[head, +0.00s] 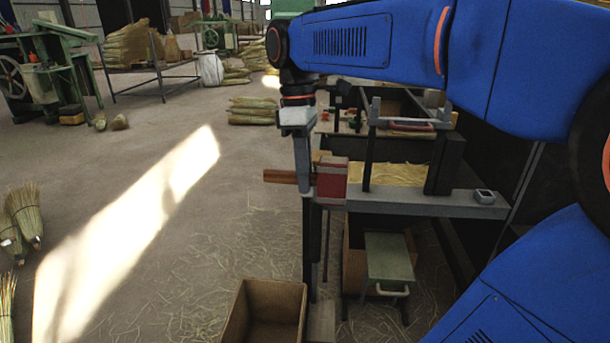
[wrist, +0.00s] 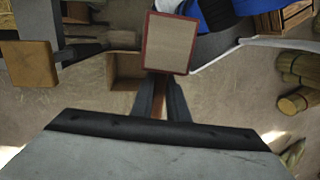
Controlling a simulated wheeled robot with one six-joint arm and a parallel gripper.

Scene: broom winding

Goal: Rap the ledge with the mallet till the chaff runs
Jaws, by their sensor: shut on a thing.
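The mallet has a dark red head (head: 332,183) and a wooden handle (head: 285,176) that sticks out to the left. My gripper (head: 305,178) points down and is shut on the handle. In the wrist view the pale, red-rimmed face of the mallet head (wrist: 170,42) is just beyond my gripper (wrist: 162,90). The ledge (head: 420,203) is a grey bar running right. In the head view the mallet head overlaps its left end; I cannot tell whether they touch. Straw-coloured chaff (head: 390,173) lies behind the ledge.
A grey bracket with a red handle (head: 410,126) rises above the ledge. A small grey block (head: 484,197) sits on its right end. An open brown box (head: 262,312) stands at the front. The floor to the left is mostly clear.

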